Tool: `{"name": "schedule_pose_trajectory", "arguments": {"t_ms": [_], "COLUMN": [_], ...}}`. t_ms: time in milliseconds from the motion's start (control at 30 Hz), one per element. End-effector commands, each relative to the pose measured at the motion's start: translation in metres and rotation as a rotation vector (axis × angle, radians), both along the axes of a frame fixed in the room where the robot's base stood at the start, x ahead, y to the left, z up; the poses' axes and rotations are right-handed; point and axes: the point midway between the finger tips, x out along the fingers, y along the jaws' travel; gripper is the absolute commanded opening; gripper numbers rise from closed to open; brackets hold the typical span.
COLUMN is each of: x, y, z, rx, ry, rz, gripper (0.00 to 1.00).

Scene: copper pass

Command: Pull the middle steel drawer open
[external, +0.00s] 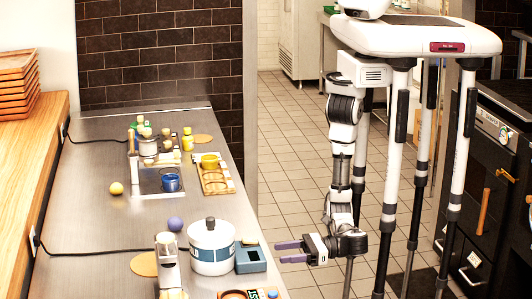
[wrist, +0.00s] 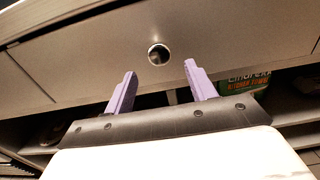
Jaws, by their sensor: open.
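The middle steel drawer (wrist: 100,60) fills the upper middle of the wrist view. In the external view my gripper (external: 284,252) is beside the counter's right edge, pointing left. The drawer fronts are hidden there.
The steel counter (external: 105,225) carries a white pot (external: 211,247), a blue cup (external: 171,183), a yellow bottle (external: 187,139) and trays. Below the drawers, a shelf holds a green box (wrist: 247,82). Tiled floor (external: 290,150) is clear behind my arm; a dark oven (external: 485,190) stands right.

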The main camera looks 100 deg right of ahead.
Motion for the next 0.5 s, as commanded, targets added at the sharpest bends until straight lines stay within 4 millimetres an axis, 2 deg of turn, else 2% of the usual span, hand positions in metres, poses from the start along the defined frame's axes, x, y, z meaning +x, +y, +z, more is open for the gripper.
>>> {"name": "schedule_pose_trajectory", "arguments": {"t_ms": [100,200,333,500], "x": [0.023,0.038,0.049,0.054], "y": [0.000,0.000,0.000,0.000], "z": [0.001,0.001,0.001,0.000], "rx": [-0.002,-0.001,0.000,0.000], "ry": [0.000,0.000,-0.001,0.000], "rz": [-0.002,-0.001,0.000,0.001], "gripper": [0.56,0.56,0.56,0.56]}}
